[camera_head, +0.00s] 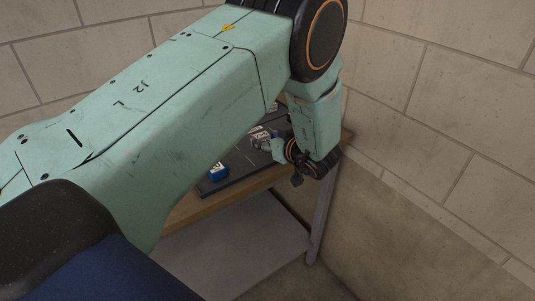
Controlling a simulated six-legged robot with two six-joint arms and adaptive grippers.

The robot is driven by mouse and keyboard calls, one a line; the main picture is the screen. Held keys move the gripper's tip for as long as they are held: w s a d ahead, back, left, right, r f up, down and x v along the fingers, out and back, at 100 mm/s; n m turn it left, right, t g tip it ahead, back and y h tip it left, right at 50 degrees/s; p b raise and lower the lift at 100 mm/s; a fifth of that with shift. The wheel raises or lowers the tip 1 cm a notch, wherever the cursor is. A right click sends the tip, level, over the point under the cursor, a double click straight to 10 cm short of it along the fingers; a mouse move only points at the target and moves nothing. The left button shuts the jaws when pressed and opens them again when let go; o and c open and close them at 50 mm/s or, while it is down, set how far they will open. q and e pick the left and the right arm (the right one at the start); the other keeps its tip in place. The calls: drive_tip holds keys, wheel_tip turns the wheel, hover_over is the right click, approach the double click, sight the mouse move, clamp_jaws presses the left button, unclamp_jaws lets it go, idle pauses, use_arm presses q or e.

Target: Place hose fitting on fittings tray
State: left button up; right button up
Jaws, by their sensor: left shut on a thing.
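My left gripper (268,145) reaches in over the far right part of a dark fittings tray (238,163) on a wooden bench. It is small in the view and partly covered by my own wrist. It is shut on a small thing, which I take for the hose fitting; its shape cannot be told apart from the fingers. I cannot tell whether it touches the tray. My left arm hides much of the tray and bench. My right gripper is not in view.
A small blue and white box (218,173) sits on the tray's near left part. Another blue and white item (258,132) lies close behind the gripper. The wooden bench (195,208) stands near a block wall (440,130), with a grey lower shelf (235,250).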

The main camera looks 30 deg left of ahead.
sight(268, 162)
use_arm(q)
wheel_tip(268, 162, down, 4)
drive_tip(key=shift+s+r, duration=0.1)
drive_tip(key=shift+r, duration=0.1)
drive_tip(key=shift+f, duration=0.4)
drive_tip(key=shift+f, duration=0.25)
drive_tip(key=o, duration=1.2)
drive_tip(key=shift+f, duration=0.1)
drive_tip(key=shift+c, duration=0.2)
